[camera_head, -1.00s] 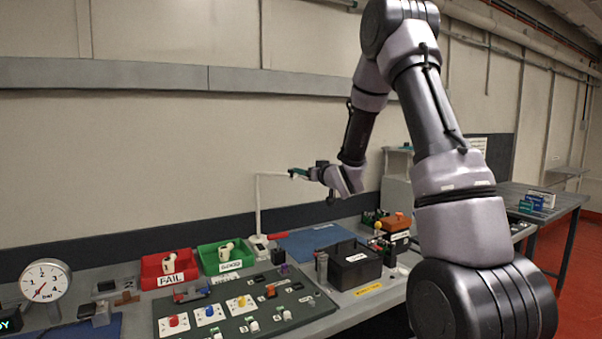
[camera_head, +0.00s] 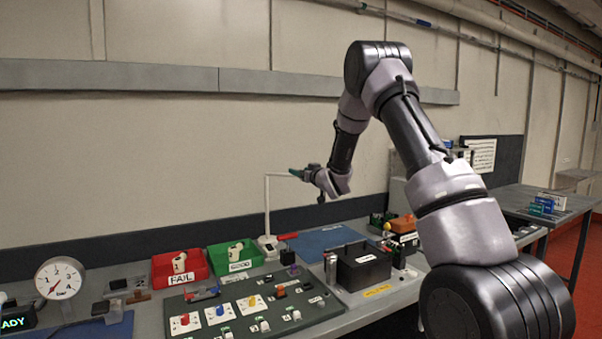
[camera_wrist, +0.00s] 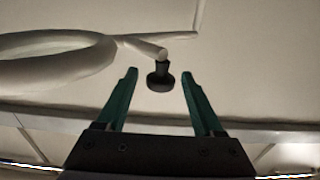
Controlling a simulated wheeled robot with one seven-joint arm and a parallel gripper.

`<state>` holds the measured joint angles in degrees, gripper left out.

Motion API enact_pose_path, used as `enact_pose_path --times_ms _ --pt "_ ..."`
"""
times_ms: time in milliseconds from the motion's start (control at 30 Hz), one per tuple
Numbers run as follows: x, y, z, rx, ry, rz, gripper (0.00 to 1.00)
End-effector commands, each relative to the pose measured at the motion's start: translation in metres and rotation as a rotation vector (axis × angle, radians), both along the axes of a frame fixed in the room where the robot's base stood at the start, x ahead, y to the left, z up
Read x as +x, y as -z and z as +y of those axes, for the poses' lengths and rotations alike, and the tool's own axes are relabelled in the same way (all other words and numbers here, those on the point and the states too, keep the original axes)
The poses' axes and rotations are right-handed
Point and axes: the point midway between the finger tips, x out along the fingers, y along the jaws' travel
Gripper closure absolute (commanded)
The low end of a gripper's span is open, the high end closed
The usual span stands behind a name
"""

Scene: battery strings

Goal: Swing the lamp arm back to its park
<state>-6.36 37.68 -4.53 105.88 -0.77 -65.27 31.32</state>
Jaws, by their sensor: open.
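The lamp stands at the back of the bench as a thin white post (camera_head: 267,208) with a white arm (camera_head: 279,175) running right from its top. My gripper (camera_head: 296,173) is at the outer end of that arm. In the wrist view the gripper (camera_wrist: 159,86) is open, its teal fingers apart. A dark knob (camera_wrist: 160,79) on the lamp arm's end appears in the gap between the fingertips; I cannot tell whether it is touched. The pale lamp ring (camera_wrist: 50,62) is left of it, partly out of frame.
Below are a red FAIL bin (camera_head: 180,268), a green bin (camera_head: 234,256), a panel with coloured knobs (camera_head: 250,312) and a black battery box (camera_head: 363,265). A round gauge (camera_head: 61,279) stands at left. The wall is behind the lamp; the air above the bins is free.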

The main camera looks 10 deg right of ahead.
Motion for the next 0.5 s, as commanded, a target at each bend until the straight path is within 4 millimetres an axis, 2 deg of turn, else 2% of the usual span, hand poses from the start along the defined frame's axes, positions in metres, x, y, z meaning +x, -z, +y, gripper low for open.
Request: enact_pose_path --times_ms 233,267,300,433,500 --pt "0.0010 0.0000 0.0002 0.000 0.000 0.000 0.31" --pt "0.0010 -0.0001 0.0002 0.000 0.000 0.000 0.35" --pt "0.0010 -0.0001 0.0002 0.000 0.000 0.000 0.50" --pt "0.0009 -0.0001 0.0002 0.000 0.000 0.000 1.00" --pt "0.0009 -0.0002 0.0002 0.000 0.000 0.000 1.00"
